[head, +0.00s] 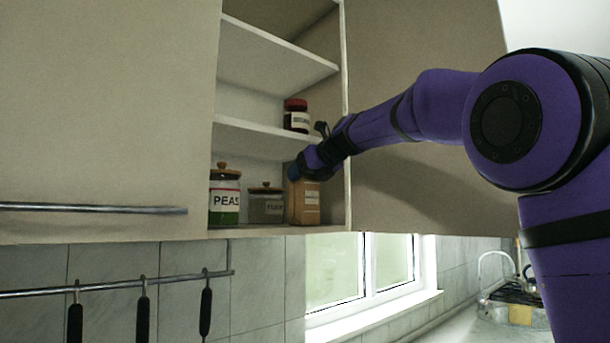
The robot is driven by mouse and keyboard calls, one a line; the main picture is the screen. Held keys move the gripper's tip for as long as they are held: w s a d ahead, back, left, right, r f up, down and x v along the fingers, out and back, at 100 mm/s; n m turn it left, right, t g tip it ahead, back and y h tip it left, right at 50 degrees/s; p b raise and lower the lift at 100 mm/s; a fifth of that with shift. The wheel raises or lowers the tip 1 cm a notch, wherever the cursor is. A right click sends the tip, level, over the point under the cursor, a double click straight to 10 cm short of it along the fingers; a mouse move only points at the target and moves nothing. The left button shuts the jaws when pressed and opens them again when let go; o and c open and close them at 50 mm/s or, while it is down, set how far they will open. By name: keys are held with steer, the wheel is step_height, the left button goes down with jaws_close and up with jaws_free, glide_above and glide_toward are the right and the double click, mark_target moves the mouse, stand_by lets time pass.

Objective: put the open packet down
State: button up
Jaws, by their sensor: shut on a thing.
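A tan packet (305,202) with a pale label stands upright at the right end of the cupboard's bottom shelf (262,230). My gripper (298,172) is at the top of the packet, shut on it; the fingers are small and partly hidden by the wrist. The packet's base looks level with the shelf, but I cannot tell whether it touches. Whether its top is open is hidden by my gripper.
A jar marked PEAS (225,197) and a lower lidded jar (266,204) stand left of the packet. A red-lidded jar (296,115) stands on the shelf above. The cupboard's right side wall (347,190) is close to the packet.

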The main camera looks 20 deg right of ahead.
steer(key=shift+f, duration=0.1)
steer(key=o, duration=1.6)
steer(key=v, duration=1.2)
steer(key=shift+d, duration=0.1)
